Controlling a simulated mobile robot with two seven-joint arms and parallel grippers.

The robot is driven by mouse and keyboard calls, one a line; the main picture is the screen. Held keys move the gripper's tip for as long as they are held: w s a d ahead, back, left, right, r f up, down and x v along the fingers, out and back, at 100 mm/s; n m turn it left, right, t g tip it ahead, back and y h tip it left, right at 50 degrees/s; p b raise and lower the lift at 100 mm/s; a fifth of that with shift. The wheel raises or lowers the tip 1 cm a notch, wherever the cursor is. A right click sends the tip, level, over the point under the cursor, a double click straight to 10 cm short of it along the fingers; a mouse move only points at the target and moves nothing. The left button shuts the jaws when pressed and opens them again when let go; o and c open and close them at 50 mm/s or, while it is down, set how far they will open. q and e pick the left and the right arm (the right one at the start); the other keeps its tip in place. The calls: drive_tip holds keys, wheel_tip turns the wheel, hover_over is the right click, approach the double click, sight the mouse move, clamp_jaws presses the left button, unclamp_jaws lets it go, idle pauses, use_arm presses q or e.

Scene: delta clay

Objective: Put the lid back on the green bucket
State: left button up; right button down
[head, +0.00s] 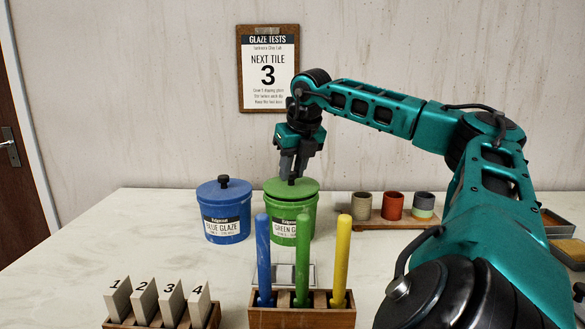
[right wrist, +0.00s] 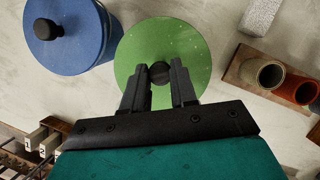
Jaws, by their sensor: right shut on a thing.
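My right gripper (head: 291,176) comes from above and is shut on the knob, one finger on each side. My left gripper is not in view.
The blue bucket (head: 226,222), lidded, stands close on the left. A wooden block (head: 300,318) with upright blue, green and yellow sticks is in front. Cups on a board (head: 385,223) stand to the right. Numbered tiles (head: 145,298) stand front left. The table's left side is clear.

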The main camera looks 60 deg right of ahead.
drive_tip(key=c, duration=0.8)
unclamp_jaws()
drive_tip(key=shift+o, duration=0.4)
drive_tip(key=o, duration=0.4)
